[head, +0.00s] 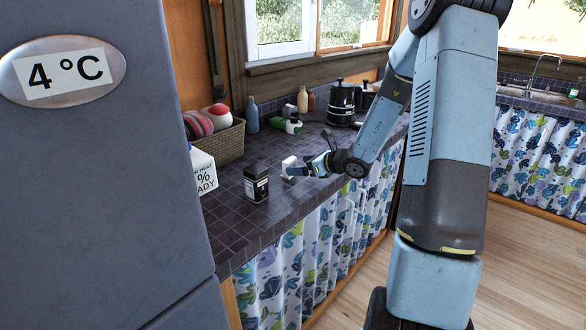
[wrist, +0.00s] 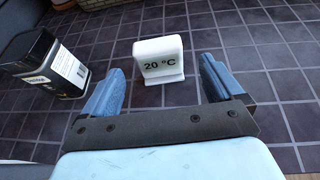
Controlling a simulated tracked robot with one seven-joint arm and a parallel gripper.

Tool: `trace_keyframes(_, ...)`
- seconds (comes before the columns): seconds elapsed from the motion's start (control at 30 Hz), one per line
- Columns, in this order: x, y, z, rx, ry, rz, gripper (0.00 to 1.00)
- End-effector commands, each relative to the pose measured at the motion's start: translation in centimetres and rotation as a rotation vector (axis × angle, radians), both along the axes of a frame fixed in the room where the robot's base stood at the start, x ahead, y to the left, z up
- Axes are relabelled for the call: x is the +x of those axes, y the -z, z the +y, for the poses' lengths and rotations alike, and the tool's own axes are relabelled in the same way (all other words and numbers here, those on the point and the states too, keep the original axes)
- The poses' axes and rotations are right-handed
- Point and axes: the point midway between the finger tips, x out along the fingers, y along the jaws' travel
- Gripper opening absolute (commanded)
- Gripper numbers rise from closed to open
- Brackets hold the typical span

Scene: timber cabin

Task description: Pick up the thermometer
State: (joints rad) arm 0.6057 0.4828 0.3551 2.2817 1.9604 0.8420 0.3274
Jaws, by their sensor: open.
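The thermometer is a small white block on a base, marked "20 °C". It stands upright on the dark tiled counter in the wrist view (wrist: 160,57). In the head view the thermometer (head: 289,166) shows just left of my gripper. My gripper (head: 305,170) is open, low over the counter. In the wrist view my gripper's (wrist: 159,84) two blue fingers are spread, with the thermometer ahead of the gap between them. I see nothing held, and the thermometer looks clear of both fingers.
A black jar with a label (head: 256,184) stands close to the left finger in the wrist view (wrist: 45,65). The tiles right of the thermometer are clear.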

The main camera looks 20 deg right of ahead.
Motion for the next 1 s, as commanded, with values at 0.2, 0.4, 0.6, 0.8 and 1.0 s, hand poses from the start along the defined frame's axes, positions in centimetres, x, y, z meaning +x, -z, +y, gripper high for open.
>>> trace_keyframes(0.2, 2.3, 1.0, 1.8, 0.002, -0.003, 0.0, 0.94)
trace_keyframes(0.4, 3.1, 1.3, 2.4, 0.001, 0.0, -0.001, 0.94)
trace_keyframes(0.6, 3.1, 1.3, 2.3, 0.001, 0.0, -0.001, 0.87)
trace_keyframes(0.8, 3.0, 1.3, 2.3, 0.001, 0.0, -0.001, 0.68)
trace_keyframes(1.0, 3.0, 1.3, 2.3, 0.001, 0.0, -0.001, 0.49)
